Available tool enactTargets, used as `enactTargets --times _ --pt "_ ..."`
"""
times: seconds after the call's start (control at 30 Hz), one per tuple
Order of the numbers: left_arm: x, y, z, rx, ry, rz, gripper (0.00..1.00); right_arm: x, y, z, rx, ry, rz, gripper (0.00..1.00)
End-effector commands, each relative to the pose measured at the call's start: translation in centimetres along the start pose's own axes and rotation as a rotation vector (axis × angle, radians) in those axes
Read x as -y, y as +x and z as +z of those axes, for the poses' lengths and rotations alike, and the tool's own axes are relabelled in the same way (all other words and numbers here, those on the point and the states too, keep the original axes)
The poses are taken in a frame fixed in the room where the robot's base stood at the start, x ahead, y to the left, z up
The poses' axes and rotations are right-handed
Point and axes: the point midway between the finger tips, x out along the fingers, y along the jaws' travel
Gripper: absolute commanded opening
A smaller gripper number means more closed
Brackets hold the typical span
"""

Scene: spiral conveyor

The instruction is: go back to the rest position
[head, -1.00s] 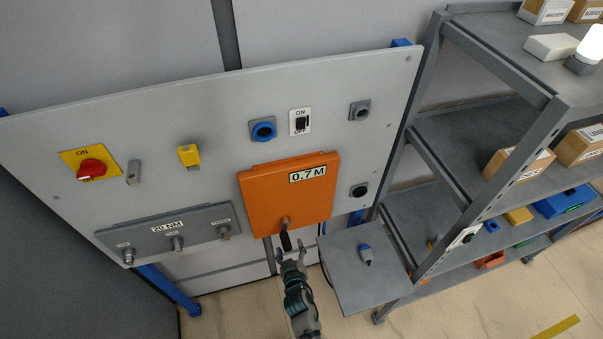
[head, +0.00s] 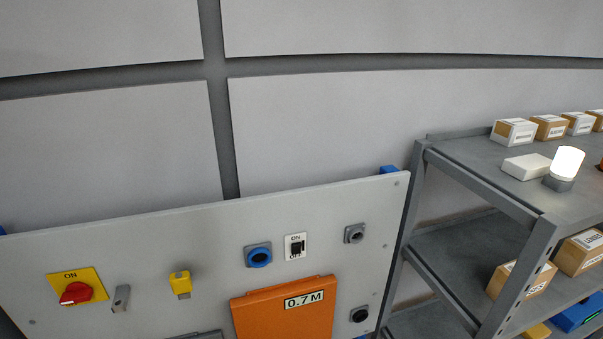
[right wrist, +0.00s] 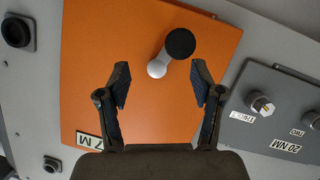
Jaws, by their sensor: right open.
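My right gripper (right wrist: 160,85) shows in the right wrist view, open and empty. Its two dark fingers are spread in front of the orange door (right wrist: 160,110) marked 0.7 M. The door's handle (right wrist: 172,52), with a grey stem and a black knob, lies just beyond the fingertips, apart from them. In the head view only the upper part of the orange door (head: 284,312) shows, and no gripper is in view. My left gripper is in neither current view.
The grey panel (head: 215,225) carries a red knob on a yellow plate (head: 76,291), a yellow plug (head: 180,284), a blue socket (head: 258,255) and an ON/OFF switch (head: 296,247). A grey shelf rack (head: 428,158) with boxes and a white lamp (head: 567,164) stands at the right.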

Motion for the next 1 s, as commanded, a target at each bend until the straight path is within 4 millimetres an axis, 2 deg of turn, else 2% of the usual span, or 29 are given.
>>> enactTargets --times 0.03,0.2,0.43,0.67,0.77,0.87,0.97,1.0 --pt "0.0 1.1 0.1 0.001 0.000 0.000 0.72 4.5 0.0 0.6 0.033 0.053 -0.058 0.66" --pt "-0.1 2.8 0.4 0.002 0.000 0.001 0.72 4.6 3.0 0.8 0.033 0.052 -0.058 0.66" --pt "-0.1 2.2 0.3 0.001 0.000 0.001 0.72 2.7 3.6 1.6 0.026 0.052 -0.052 0.66" --pt "-0.1 2.2 0.3 0.001 0.000 0.001 0.72 2.4 3.6 2.5 0.036 0.051 -0.054 0.66" --pt "-0.1 2.3 0.3 0.001 0.000 0.001 0.72 3.1 3.6 5.1 0.075 0.048 -0.076 0.66" --pt "-0.1 2.5 0.3 0.001 0.000 0.001 0.72 4.4 3.2 10.6 0.155 0.046 -0.120 0.66" --pt "-0.1 2.7 0.3 0.001 0.000 0.001 0.72 5.8 2.0 18.2 0.269 0.050 -0.174 0.66" --pt "-0.1 2.8 0.3 0.001 0.000 0.001 0.72 6.3 1.2 21.5 0.320 0.055 -0.196 0.66"
